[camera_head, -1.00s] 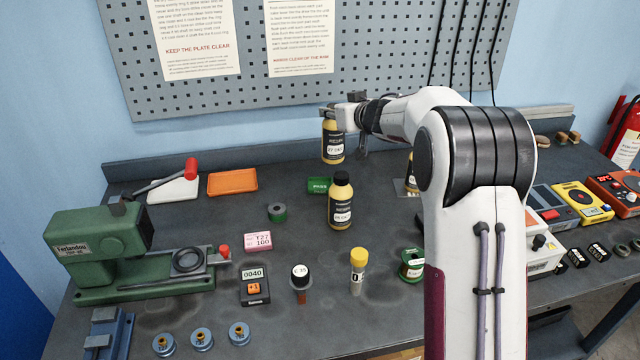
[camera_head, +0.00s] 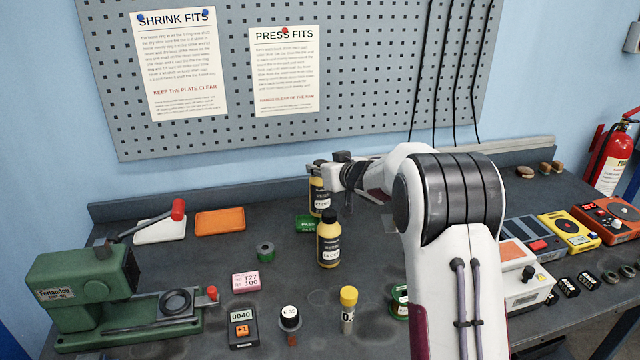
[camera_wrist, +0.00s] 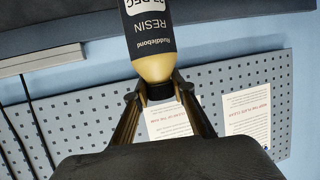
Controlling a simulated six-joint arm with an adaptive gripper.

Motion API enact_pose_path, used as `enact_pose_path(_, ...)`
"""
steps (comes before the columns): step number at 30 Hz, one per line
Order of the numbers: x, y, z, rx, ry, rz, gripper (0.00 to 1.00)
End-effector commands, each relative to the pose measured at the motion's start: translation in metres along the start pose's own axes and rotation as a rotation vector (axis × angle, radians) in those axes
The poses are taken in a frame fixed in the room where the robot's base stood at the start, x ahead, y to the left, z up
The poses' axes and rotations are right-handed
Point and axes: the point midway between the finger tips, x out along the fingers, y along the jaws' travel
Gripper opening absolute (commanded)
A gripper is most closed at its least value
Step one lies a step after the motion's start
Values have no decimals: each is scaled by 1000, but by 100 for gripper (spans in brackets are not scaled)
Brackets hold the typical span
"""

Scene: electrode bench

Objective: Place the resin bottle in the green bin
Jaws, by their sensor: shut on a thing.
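The held resin bottle (camera_head: 319,198) is yellow with a black label. In the wrist view the bottle (camera_wrist: 155,62) shows the word RESIN, and its black cap is between my fingers. My gripper (camera_head: 320,172) is shut on it and holds it upright near the back of the bench. A small green bin (camera_head: 303,225) marked PASS is just below the bottle in the head view and partly hidden. I cannot tell whether the bottle touches it. A second, similar yellow bottle (camera_head: 329,245) stands in front of the green bin.
An orange tray (camera_head: 220,222) and a white tray (camera_head: 160,229) lie to the left, near a green press (camera_head: 85,290). My arm hides part of the bench on the right.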

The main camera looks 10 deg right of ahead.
Motion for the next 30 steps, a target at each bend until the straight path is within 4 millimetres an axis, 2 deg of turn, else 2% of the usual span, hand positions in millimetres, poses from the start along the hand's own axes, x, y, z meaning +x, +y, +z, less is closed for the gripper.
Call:
enact_pose_path(19, 5, 0, 11, -1, 4, -2, 0)
enact_pose_path(30, 15, 0, 39, 1, 4, -1, 0)
